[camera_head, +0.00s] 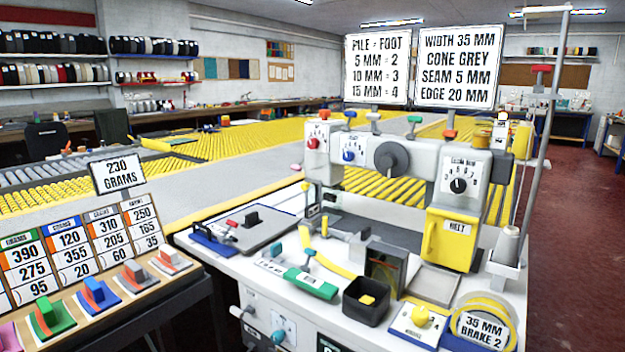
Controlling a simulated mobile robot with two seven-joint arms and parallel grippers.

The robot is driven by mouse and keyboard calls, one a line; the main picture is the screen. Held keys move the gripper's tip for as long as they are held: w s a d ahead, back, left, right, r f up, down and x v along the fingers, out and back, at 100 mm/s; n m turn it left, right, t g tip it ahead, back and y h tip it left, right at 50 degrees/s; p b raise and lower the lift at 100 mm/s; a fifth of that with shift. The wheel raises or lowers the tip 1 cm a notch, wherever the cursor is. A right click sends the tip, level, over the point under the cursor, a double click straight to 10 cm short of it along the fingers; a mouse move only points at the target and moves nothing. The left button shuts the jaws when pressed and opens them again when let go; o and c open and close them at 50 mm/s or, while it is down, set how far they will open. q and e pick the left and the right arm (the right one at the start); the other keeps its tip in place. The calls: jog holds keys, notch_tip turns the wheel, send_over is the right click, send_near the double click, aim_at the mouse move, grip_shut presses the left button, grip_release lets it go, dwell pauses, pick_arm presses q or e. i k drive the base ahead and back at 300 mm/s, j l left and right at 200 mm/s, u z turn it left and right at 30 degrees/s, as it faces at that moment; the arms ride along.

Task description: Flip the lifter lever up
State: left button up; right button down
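A white binding machine (340,185) stands on a white worktop and carries a red knob (313,143), a blue knob (349,155), a large dark round knob (391,158) and a numbered black dial (458,185). No part is legibly labelled as the lifter lever, so I cannot tell which it is or how it is set. A small teal-topped lever (309,256) stands by a green block (311,283) on the worktop. Neither of my grippers is in view.
In front are a black bin (366,301), a yellow button (420,316) and a yellow tape roll (485,305). A grey cone (508,245) and pole stand right. A weights board (85,250) fills the left.

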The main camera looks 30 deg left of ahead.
aim_at(297, 167)
jog(key=u, duration=1.05)
jog(key=i+j+u, duration=0.15)
jog(key=i+j, duration=0.35)
jog(key=i+j+u, duration=0.15)
jog(key=i+j, duration=0.25)
jog(key=i, duration=0.3)
